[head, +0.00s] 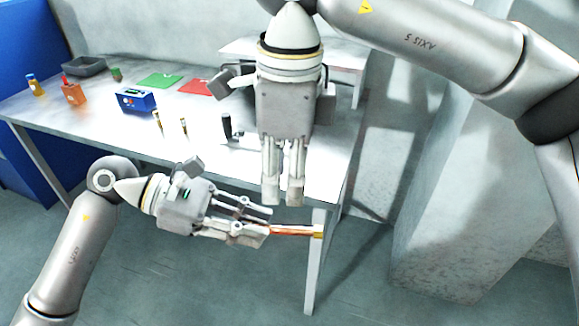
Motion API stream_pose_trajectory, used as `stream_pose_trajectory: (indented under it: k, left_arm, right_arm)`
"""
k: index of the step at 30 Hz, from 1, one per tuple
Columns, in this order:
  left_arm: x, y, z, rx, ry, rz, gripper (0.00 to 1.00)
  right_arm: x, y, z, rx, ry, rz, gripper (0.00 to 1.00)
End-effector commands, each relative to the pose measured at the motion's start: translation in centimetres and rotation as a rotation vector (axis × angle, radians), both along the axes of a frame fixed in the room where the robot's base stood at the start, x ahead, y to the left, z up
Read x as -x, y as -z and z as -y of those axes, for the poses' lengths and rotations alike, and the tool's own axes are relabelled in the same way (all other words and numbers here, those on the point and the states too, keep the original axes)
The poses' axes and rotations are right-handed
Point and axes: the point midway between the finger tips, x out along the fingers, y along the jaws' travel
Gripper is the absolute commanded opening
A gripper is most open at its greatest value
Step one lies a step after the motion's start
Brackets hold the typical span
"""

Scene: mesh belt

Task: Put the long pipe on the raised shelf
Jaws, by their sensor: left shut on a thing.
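My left gripper (268,224) is shut on a copper-coloured pipe with a yellowish end (292,230), likely the long pipe. The pipe points right, in front of the table's near right leg; the gripper hides its other end. My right gripper (283,195) hangs pointing down in front of the table's right part, above and slightly right of the left one. Its fingers are close together with nothing visible between them; whether they are fully shut is unclear. The raised shelf (345,59) is the white surface at the table's back right, partly hidden behind my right arm.
On the white table (90,115) are a grey tray (84,67), a blue box (136,101), an orange item (74,95), a green mat (160,81), a red mat (197,88) and small upright pieces near the front edge. A blue panel stands left.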

Motion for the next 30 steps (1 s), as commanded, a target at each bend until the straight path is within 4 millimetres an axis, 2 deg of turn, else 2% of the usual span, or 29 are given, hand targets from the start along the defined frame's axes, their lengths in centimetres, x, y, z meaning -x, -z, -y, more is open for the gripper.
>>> stream_pose_trajectory:
  k: [4,7,21,25,30]
  left_arm:
    - [0.0,0.0,0.0,0.001,0.000,0.000,0.00]
    - [0.0,0.0,0.0,0.001,0.000,0.000,0.00]
    - [0.0,-0.1,0.0,0.001,0.000,0.001,0.00]
    - [0.0,-0.1,0.0,0.001,0.000,0.001,0.00]
    - [0.0,-0.1,0.0,0.001,0.000,0.000,0.00]
  right_arm:
    - [-0.2,0.1,0.6,0.044,0.001,0.042,0.39]
    - [-0.3,1.1,0.7,0.047,0.002,0.043,0.39]
    - [-0.6,9.5,0.7,0.042,0.002,0.038,0.39]
    - [-0.7,10.9,0.7,0.042,0.003,0.039,0.39]
    - [-0.7,11.7,0.6,0.041,0.003,0.040,0.39]
